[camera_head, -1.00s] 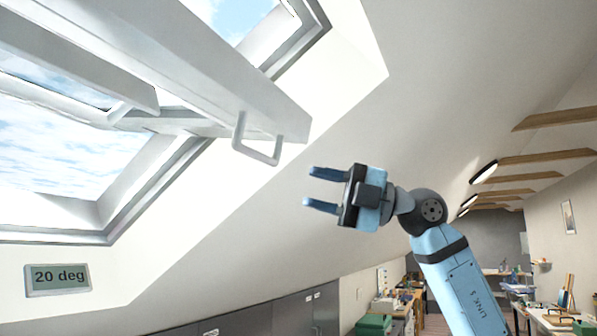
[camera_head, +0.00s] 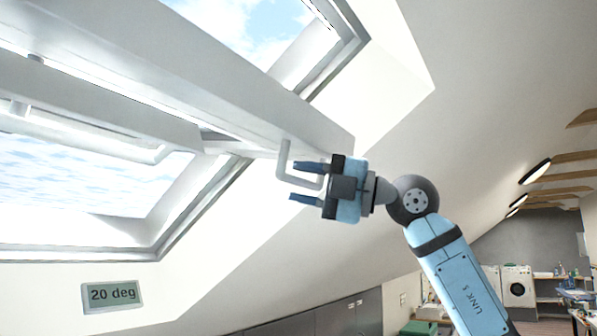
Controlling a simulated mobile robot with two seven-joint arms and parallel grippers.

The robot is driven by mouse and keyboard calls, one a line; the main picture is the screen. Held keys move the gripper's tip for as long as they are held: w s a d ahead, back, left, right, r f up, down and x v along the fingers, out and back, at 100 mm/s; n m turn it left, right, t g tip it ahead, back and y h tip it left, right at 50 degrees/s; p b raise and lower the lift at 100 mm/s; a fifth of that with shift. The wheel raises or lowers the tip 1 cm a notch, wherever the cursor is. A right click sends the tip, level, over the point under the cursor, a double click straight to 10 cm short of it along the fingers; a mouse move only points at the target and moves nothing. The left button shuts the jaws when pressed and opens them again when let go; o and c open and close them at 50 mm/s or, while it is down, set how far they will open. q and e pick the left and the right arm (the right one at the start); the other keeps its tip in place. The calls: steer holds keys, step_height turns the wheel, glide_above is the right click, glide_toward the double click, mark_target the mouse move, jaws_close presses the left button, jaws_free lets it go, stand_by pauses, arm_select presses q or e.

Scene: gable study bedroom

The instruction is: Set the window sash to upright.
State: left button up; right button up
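The white window sash (camera_head: 190,70) hangs tilted out of its frame in the sloped ceiling at the upper left. Its grey bar handle (camera_head: 284,165) sticks out below the sash's lower right end. My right gripper (camera_head: 307,182) is at the handle, its two dark blue fingers open and pointing left. The fingers overlap the lower part of the handle in the picture; I cannot tell whether they touch it. A small display (camera_head: 112,295) on the wall below the window reads "20 deg". My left gripper is not in view.
The window frame (camera_head: 150,245) and sloped ceiling (camera_head: 470,90) are close around the arm. Grey cabinets (camera_head: 335,318) stand below. Ceiling beams, a lamp (camera_head: 535,172) and a washing machine (camera_head: 517,285) lie farther back at the right.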

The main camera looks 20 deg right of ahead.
steer(key=shift+w+a+r, duration=0.1)
steer(key=shift+w+a, duration=0.1)
steer(key=shift+a, duration=0.2)
steer(key=shift+c, duration=0.3)
jaws_close()
